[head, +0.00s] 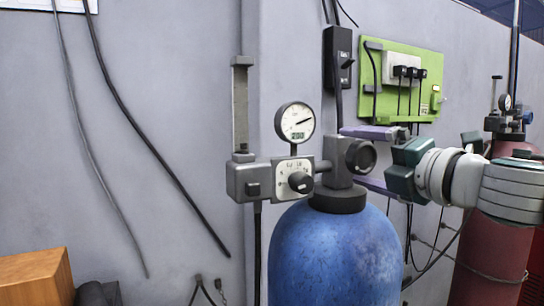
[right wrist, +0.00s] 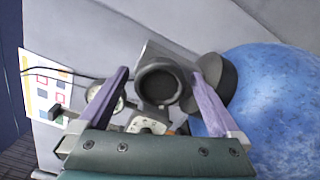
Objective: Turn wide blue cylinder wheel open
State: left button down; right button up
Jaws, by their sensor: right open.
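The wide blue cylinder (head: 335,260) stands upright in the middle of the head view, and its side shows at the right of the right wrist view (right wrist: 280,100). Its dark round valve wheel (head: 361,157) sits on the grey valve block above a dark collar. My right gripper (head: 354,157) reaches in from the right and is open, with one purple finger above the wheel and one below. In the right wrist view the wheel (right wrist: 158,86) shows between the two fingers, with gaps on both sides. My left gripper is out of view.
A pressure gauge (head: 294,122) and a regulator with a black knob (head: 300,182) sit left of the wheel. A green panel (head: 420,85) with plugs hangs behind. A red cylinder (head: 480,250) stands at right. A wooden box (head: 35,278) is at lower left.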

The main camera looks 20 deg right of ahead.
jog(key=shift+s+d+f, duration=0.1)
jog(key=shift+s+f, duration=0.05)
jog(key=shift+s, duration=0.15)
jog(key=s+b, duration=0.4)
jog(key=s, duration=0.5)
jog(key=shift+s+d, duration=0.15)
jog(key=shift+d, duration=0.15)
dwell(0.3)
